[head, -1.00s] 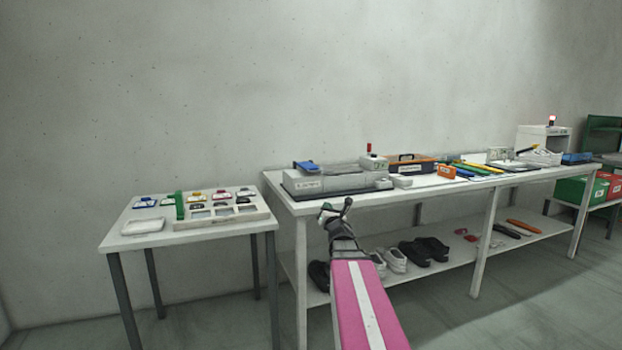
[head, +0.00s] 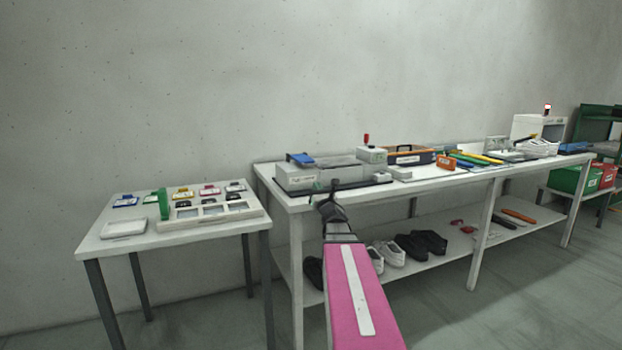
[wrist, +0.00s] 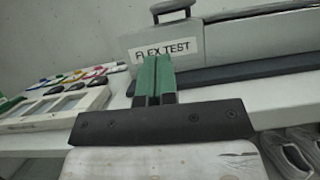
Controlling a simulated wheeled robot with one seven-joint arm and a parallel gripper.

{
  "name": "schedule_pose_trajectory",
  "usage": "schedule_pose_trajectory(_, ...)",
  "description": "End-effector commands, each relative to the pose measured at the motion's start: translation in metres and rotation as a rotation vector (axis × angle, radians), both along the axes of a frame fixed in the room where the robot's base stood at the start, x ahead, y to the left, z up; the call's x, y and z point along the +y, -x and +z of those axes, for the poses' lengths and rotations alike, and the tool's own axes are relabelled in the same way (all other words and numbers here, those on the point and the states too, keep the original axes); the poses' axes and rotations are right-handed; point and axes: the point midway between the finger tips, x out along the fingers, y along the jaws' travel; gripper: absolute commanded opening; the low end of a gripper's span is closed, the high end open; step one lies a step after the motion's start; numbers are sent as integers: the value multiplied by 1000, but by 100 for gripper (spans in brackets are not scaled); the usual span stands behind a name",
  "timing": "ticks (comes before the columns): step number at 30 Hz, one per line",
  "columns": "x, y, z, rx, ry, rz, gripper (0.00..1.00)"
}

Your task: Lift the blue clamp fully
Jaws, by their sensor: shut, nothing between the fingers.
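The blue clamp (head: 301,159) sits on the left end of the grey flex test machine (head: 296,178), on the left part of the long white table. In the wrist view the machine shows its "FLEX TEST" label (wrist: 165,50), and a dark curved handle (wrist: 172,9) stands on its top edge; its blue colour cannot be made out there. My gripper (head: 328,190) is in front of the machine near the table's front edge, below and to the right of the clamp and apart from it. Its green fingers (wrist: 155,75) are shut together and empty.
A small white table (head: 100,245) at left holds a white tray (head: 165,224), a green block (head: 163,204) and several coloured pieces. Shoes (head: 412,246) lie on the lower shelf. Floor in front is clear.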

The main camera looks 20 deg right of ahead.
Motion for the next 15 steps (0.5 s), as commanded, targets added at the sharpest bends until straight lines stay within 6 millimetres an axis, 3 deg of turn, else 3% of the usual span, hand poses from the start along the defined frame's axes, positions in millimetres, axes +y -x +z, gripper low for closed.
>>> schedule_pose_trajectory(8,-1,-25,9,1,-1,0,0)
schedule_pose_trajectory(15,-1,-64,26,1,-1,1,0)
